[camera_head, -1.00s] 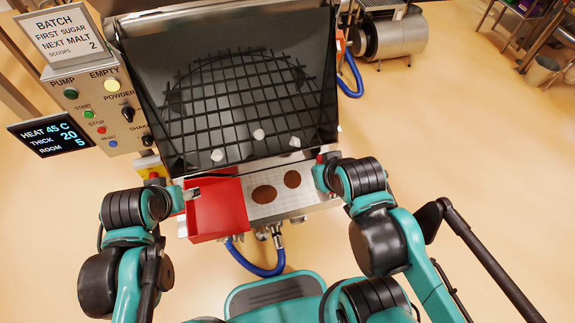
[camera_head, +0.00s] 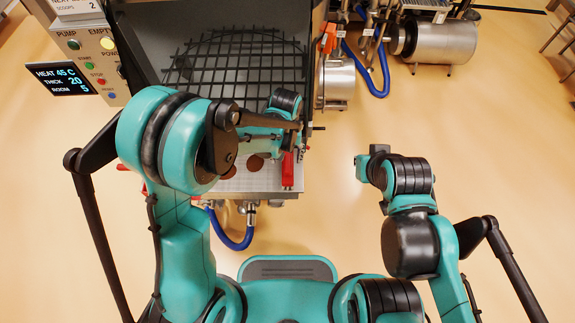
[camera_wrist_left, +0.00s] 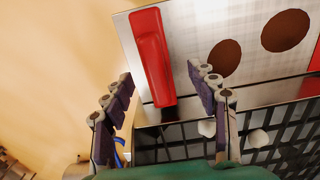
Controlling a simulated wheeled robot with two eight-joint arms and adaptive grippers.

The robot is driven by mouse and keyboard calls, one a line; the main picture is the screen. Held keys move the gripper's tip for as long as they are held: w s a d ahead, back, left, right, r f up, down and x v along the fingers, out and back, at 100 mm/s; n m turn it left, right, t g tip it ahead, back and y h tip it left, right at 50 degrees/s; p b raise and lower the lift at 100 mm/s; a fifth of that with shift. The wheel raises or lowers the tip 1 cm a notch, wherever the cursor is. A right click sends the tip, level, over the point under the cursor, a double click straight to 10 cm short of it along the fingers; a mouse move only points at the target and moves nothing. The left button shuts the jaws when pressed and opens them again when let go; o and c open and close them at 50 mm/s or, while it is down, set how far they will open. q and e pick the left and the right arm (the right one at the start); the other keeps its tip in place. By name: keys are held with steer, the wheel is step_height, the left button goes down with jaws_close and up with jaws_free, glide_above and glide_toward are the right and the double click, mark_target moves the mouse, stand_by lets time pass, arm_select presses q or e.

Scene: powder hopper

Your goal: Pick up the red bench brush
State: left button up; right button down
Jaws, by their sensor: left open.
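The red bench brush (camera_head: 287,171) lies at the right end of the metal shelf (camera_head: 238,184) in front of the hopper. Its long red body also shows in the left wrist view (camera_wrist_left: 151,50). My left gripper (camera_wrist_left: 160,82) is open, with its two fingers on either side of the near end of the brush in that view. I cannot tell whether they touch it. In the head view my left gripper (camera_head: 297,142) is just above the brush, and its fingers are hard to make out. My right gripper (camera_head: 366,166) hangs off to the right, away from the shelf; its fingers are unclear.
The hopper's black grid (camera_head: 240,65) rises behind the shelf. Two brown round patches lie on the shelf. The control panel (camera_head: 93,60) stands at the left, and a steel cylinder (camera_head: 335,82) at the right. A blue hose (camera_head: 232,243) hangs below.

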arm_select(q)
steer(key=f+b, duration=0.1)
steer(key=f, duration=0.1)
steer(key=f+b, duration=0.1)
steer(key=f, duration=0.1)
steer(key=f+b, duration=0.1)
steer(key=f, duration=0.1)
steer(key=shift+w+d+f, duration=0.15)
steer(key=shift+d+f, duration=0.1)
steer(key=shift+f, duration=0.1)
steer(key=shift+r, duration=0.1)
steer(key=shift+c, duration=0.7)
jaws_close()
